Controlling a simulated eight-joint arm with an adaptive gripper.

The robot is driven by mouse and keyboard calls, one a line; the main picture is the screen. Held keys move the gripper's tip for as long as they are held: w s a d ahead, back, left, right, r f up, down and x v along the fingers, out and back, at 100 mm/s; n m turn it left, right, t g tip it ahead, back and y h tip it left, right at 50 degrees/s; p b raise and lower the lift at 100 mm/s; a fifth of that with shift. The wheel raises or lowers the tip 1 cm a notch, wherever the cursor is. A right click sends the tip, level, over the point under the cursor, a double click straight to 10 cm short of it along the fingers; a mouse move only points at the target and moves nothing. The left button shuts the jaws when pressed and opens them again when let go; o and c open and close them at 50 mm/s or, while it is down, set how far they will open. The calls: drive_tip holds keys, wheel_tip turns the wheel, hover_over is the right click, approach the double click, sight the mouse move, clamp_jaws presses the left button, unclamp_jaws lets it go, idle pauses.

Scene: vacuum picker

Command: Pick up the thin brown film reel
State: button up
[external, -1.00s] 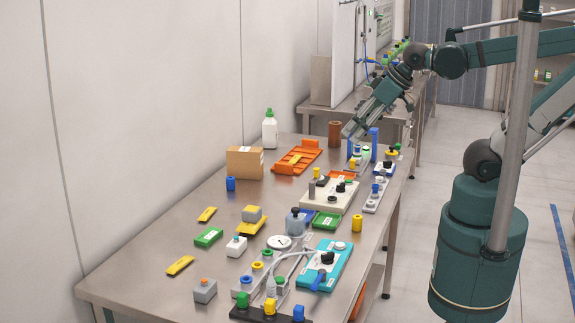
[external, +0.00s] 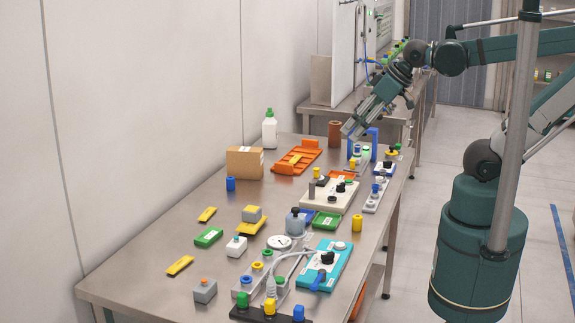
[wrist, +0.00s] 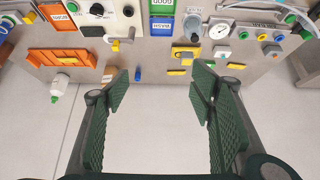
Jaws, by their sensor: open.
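A brown upright cylinder (external: 335,134), the only thing that looks like the brown film reel, stands near the far end of the metal table. I cannot clearly pick it out in the wrist view. My gripper (external: 352,130) hangs in the air over the far end of the table, just right of the cylinder in the external view, and does not visibly hold it. In the wrist view my gripper (wrist: 155,98) has its green fingers wide apart with nothing between them.
An orange tray (external: 287,166), a white bottle (external: 269,132) and a cardboard box (external: 243,163) stand near the cylinder. A blue frame (external: 373,142) stands to the right. Several small blocks and panels cover the middle and front of the table (external: 160,245).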

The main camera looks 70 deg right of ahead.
drive_tip(key=w+d+r+m+h, duration=0.1)
drive_tip(key=w+d+r+m, duration=0.1)
drive_tip(key=w+d+r, duration=0.8)
drive_tip(key=w+d+r+m+g+h, duration=0.15)
drive_tip(key=w+d+r, duration=0.25)
drive_tip(key=w+d, duration=0.75)
drive_tip(key=m+g, duration=0.3)
drive_tip(key=m, duration=0.2)
hover_over(336, 122)
drive_tip(key=a, duration=0.2)
wheel_tip(336, 122, down, 10)
drive_tip(key=shift+t+h, duration=0.35)
drive_tip(key=f, duration=1.8)
drive_tip(key=a+f, duration=0.1)
drive_tip(key=f, duration=0.8)
drive_tip(key=shift+s, duration=0.4)
